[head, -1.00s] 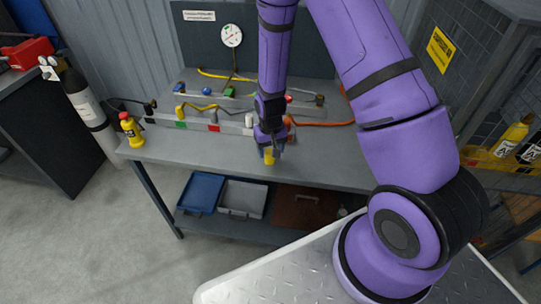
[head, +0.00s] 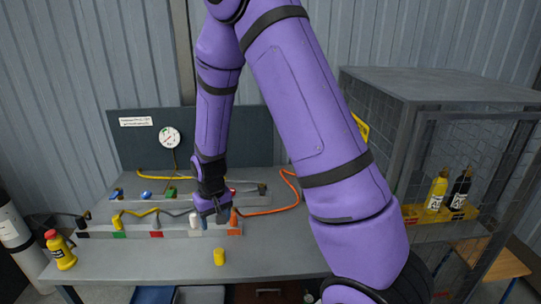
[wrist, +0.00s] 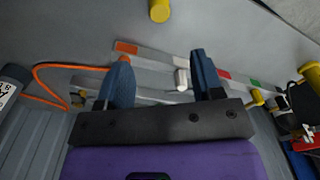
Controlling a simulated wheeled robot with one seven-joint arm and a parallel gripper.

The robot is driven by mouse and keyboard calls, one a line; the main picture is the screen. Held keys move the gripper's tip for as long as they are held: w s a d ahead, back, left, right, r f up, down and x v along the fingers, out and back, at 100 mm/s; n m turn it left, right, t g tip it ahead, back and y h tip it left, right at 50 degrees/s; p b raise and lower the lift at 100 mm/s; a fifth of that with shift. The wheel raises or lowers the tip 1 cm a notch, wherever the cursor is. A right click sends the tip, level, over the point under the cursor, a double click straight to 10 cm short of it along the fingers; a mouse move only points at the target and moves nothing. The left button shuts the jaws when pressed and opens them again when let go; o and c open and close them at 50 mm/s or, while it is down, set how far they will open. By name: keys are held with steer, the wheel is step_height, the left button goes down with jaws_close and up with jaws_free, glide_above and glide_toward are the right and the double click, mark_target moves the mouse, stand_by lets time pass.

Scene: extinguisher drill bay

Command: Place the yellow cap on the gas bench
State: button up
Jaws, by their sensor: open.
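The yellow cap (head: 219,257), a small cylinder, stands upright on the bare front part of the grey gas bench (head: 170,264). It also shows at the top edge of the wrist view (wrist: 159,11), clear of my fingers. My gripper (head: 212,217) is open and empty, behind and above the cap in the head view, near the hose rail. In the wrist view my two blue fingers (wrist: 160,82) are spread apart, with a white fitting (wrist: 182,80) on the rail seen between them. The fingertips are small and dark in the head view.
A rail with coloured tags (head: 160,234) and several fittings runs along the bench, with an orange hose (head: 275,211) at right. A wire cage (head: 440,130) is at right. Bench surface around the cap is clear.

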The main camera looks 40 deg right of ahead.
steer(key=s+r+t, duration=0.1)
steer(key=s+r, duration=0.2)
steer(key=r, duration=0.4)
steer(key=s+d+r+t, duration=0.1)
steer(key=s+r, duration=0.2)
steer(key=r, duration=0.5)
steer(key=s+r+t, duration=0.1)
steer(key=s+r, duration=0.2)
steer(key=r, duration=0.4)
steer(key=s+r+t, duration=0.1)
steer(key=s+r, duration=0.4)
steer(key=s, duration=0.3)
steer(key=s+d+r+n, duration=0.1)
steer(key=s+r, duration=0.4)
steer(key=s, duration=0.3)
steer(key=shift+s+d+t, duration=0.15)
steer(key=shift+t, duration=0.25)
